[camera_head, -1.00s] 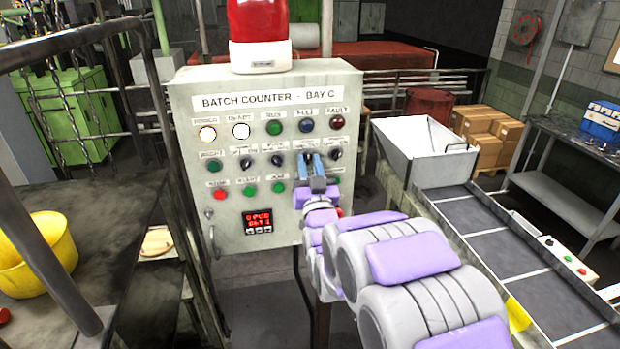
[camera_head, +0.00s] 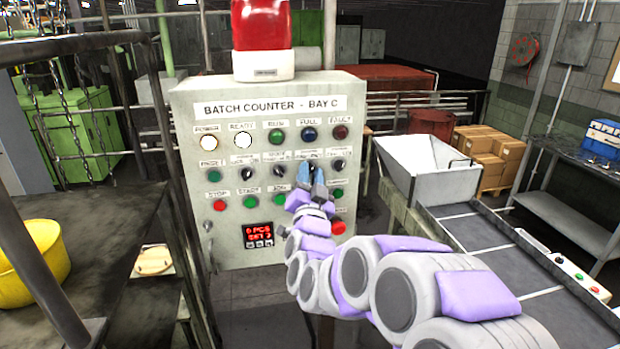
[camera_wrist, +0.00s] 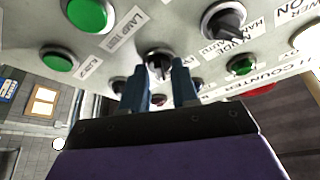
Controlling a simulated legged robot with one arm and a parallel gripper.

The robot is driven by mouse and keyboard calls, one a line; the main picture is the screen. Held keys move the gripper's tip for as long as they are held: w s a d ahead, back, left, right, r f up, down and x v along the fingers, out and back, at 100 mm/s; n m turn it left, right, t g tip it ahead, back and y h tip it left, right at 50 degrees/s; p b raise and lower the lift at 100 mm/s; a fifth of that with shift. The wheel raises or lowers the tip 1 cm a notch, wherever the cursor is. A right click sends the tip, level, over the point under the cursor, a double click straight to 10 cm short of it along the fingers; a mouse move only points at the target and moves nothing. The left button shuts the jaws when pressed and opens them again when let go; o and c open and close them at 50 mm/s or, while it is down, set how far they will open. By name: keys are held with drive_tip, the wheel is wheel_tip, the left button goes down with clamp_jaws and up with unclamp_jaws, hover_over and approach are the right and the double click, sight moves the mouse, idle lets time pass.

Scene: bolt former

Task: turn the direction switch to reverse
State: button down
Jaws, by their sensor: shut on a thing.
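The grey control panel (camera_head: 190,255) stands ahead, with a row of dark rotary knobs. My gripper (camera_head: 311,175) is at this row, right of the panel's middle, and its blue fingers cover the knob there. In the wrist view my gripper (camera_wrist: 160,85) has its two fingers on either side of a black rotary knob, the direction switch (camera_wrist: 158,63), and is shut on it. The label above it in the head view is too blurred to read surely. Its pointer position is mostly hidden by the fingers.
Neighbouring knobs (camera_head: 338,165) and a red button (camera_head: 338,228) lie close to my gripper. A red beacon (camera_head: 263,40) tops the panel. A white hopper (camera_head: 420,160) and conveyor (camera_head: 490,245) stand at right, a dark table (camera_head: 110,235) at left.

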drive_tip(key=shift+r, duration=0.1)
drive_tip(key=c, duration=0.9)
unclamp_jaws()
drive_tip(key=shift+s, duration=0.1)
drive_tip(key=shift+b+v, duration=6.65)
drive_tip(key=shift+v, duration=1.9)
drive_tip(key=shift+a+f, duration=0.1)
drive_tip(key=shift+f, duration=0.2)
